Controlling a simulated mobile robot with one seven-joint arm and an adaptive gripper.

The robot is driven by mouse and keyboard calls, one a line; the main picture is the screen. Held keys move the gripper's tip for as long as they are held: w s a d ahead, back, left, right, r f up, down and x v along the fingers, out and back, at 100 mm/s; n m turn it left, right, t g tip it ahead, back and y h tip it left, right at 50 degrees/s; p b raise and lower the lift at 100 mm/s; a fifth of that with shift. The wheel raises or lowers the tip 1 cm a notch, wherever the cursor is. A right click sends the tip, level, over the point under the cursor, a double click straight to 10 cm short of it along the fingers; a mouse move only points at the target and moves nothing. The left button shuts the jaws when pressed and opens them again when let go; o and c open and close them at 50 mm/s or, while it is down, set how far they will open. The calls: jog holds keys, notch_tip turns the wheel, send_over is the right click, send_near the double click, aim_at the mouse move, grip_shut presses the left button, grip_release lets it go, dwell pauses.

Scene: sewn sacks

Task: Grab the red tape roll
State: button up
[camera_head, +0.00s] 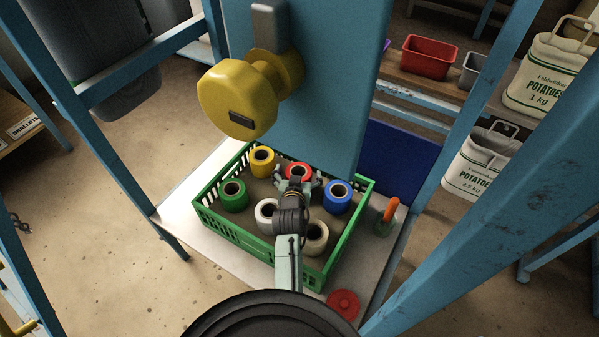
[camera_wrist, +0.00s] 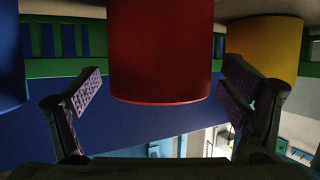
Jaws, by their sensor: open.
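The red tape roll (camera_head: 299,170) stands in the green crate (camera_head: 218,224), near its back side, between the yellow and blue rolls. In the wrist view the red roll (camera_wrist: 159,50) fills the top middle. My gripper (camera_head: 298,184) is at the near side of the red roll. In the wrist view its two fingers (camera_wrist: 160,92) are spread apart, one on each side of the roll's lower part. The gripper is open and nothing is held. Whether a finger touches the roll cannot be told. My gripper hides part of the roll in the head view.
A yellow roll (camera_head: 262,161), blue roll (camera_head: 337,197), green roll (camera_head: 233,196), white roll (camera_head: 266,214) and beige roll (camera_head: 315,238) share the crate. A blue machine body with a yellow knob (camera_head: 237,99) overhangs the crate. An orange-handled tool (camera_head: 390,211) stands right of it.

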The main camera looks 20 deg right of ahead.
jog(key=shift+r, duration=0.15)
jog(key=shift+c, duration=0.3)
jog(key=c, duration=1.2)
